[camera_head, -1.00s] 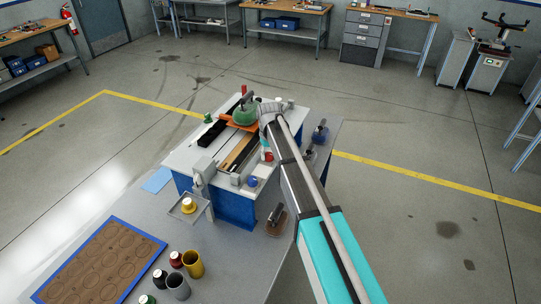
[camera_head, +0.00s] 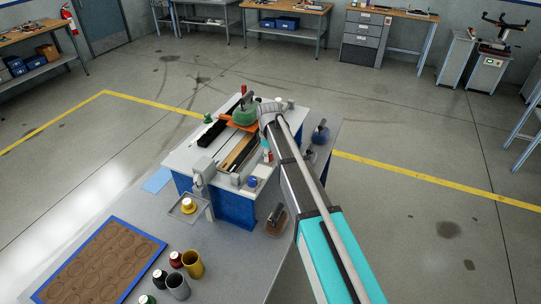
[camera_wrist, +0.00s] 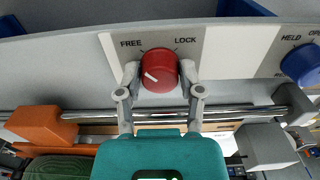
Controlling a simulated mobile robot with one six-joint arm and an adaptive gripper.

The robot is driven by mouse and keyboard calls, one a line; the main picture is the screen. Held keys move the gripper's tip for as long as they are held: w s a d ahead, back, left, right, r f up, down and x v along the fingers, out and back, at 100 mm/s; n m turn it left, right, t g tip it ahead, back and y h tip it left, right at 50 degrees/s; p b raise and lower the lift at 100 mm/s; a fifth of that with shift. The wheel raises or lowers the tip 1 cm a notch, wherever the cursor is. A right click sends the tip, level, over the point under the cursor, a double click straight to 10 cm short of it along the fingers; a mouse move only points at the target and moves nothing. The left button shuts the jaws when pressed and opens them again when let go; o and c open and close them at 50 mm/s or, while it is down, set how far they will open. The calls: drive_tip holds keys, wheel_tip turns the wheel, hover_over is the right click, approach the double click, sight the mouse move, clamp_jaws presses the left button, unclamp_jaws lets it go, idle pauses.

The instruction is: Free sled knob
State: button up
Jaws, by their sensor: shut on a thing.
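The red sled knob (camera_wrist: 160,68) sits on a pale panel between the printed words FREE at upper left and LOCK at upper right. Its white mark points to the lower left, on the FREE side. My gripper (camera_wrist: 160,75) has one finger on each side of the knob and is shut on it. In the head view my gripper (camera_head: 267,147) is at the right side of the white-topped machine (camera_head: 183,158), largely hidden by my arm.
A blue knob (camera_wrist: 302,65) marked HELD is at the right. A steel rod (camera_wrist: 90,116) and an orange block (camera_wrist: 42,126) lie close by my gripper. A blue-framed brown tray (camera_head: 100,262) and several cups are on the table's near left.

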drive_tip(key=shift+s+a, duration=0.1)
drive_tip(key=shift+s, duration=0.1)
idle(0.3)
drive_tip(key=o, duration=1.2)
drive_tip(key=shift+c, duration=0.2)
drive_tip(key=shift+w, duration=0.1)
drive_tip(key=s+d+m, duration=1.4)
drive_tip(key=s+d, duration=1)
wheel_tip(320, 180, down, 8)
drive_tip(key=s+b, duration=0.1)
drive_tip(key=b, duration=0.6)
drive_tip(key=shift+s+a+b, duration=0.25)
drive_tip(key=shift+s+b, duration=0.1)
drive_tip(key=shift+r, duration=0.15)
